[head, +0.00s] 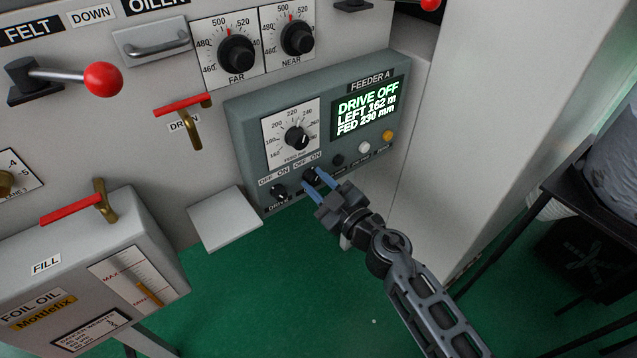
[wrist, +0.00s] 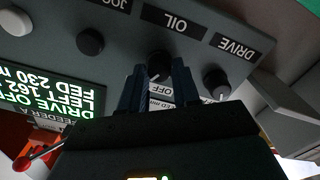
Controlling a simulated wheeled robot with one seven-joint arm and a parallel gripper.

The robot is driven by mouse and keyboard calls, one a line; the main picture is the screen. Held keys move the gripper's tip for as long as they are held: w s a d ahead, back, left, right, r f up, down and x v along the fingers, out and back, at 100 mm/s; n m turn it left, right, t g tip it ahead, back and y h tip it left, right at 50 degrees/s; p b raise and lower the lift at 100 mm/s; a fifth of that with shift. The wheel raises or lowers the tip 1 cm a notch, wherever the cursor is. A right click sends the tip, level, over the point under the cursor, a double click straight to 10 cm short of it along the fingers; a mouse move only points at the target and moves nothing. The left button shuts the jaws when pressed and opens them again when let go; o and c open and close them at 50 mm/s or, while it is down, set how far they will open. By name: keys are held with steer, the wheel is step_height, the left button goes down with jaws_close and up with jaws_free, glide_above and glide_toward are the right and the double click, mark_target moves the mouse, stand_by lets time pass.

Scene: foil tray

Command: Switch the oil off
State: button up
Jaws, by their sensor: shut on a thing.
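The grey feeder A panel (head: 245,115) stands at the centre of the head view. Its black oil knob (head: 309,173) is at the lower edge, under an OFF ON label. The knob also shows in the wrist view (wrist: 158,64), beside the upside-down OIL label (wrist: 180,22). My gripper (head: 315,181) is shut on the oil knob, one blue finger on each side. The screen (head: 367,108) reads DRIVE OFF, LEFT 162 m, FED 230 mm.
The drive knob (head: 279,191) is close on the left of the oil knob. A dark button (head: 338,160), a white button (head: 364,147) and an orange button (head: 388,135) are to the right. The feed dial (head: 296,137) is above. The foil oil box (head: 140,230) stands at lower left.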

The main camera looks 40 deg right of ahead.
steer(key=shift+n, duration=0.4)
steer(key=n+p, duration=0.1)
steer(key=n, duration=0.3)
steer(key=shift+a+n, duration=0.1)
steer(key=shift+n, duration=0.3)
steer(key=n, duration=0.6)
steer(key=shift+f, duration=0.15)
steer(key=shift+n, duration=0.3)
steer(key=o, duration=1)
steer(key=shift+o, duration=0.2)
steer(key=shift+s, duration=0.15)
steer(key=s, duration=0.7)
steer(key=shift+s+b, duration=0.3)
steer(key=shift+b, duration=0.15)
